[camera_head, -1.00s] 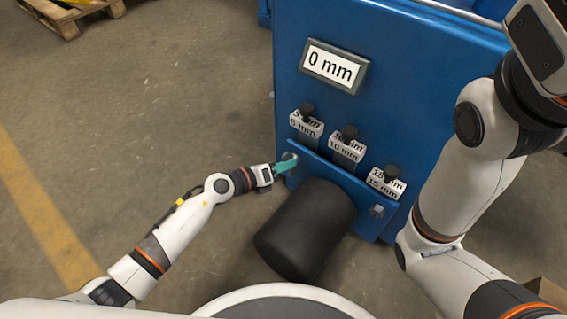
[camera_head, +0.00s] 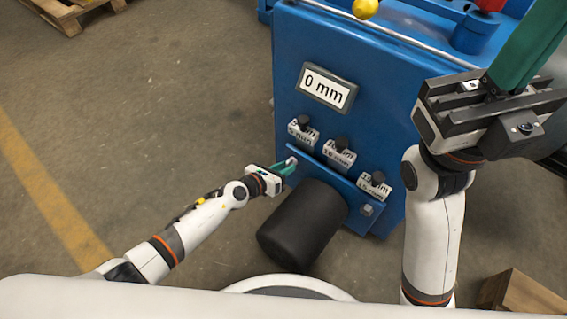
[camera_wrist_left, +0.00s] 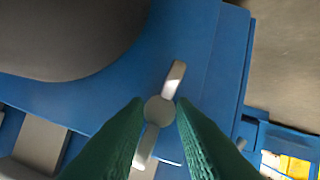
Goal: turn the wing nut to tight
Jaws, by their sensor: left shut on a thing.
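The wing nut (camera_wrist_left: 159,110) is pale grey, with a round hub and two wings, on the blue machine's lower front plate. In the left wrist view one wing points up and slightly right, the other down and left. In the head view it is a small grey spot (camera_head: 291,160) at the plate's left end. My left gripper (camera_head: 284,169) is shut on it; its green fingers (camera_wrist_left: 158,128) lie on either side of the hub. My right gripper (camera_head: 525,45) is raised at the upper right, away from the nut; I cannot tell its finger gap.
The blue machine (camera_head: 290,85) has a display (camera_head: 327,88) reading 0 mm. Several labelled blocks with black knobs (camera_head: 341,143) sit above the plate. A black cylinder (camera_head: 303,225) sticks out right of the nut. A hex bolt (camera_head: 367,210) is at the plate's right end.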

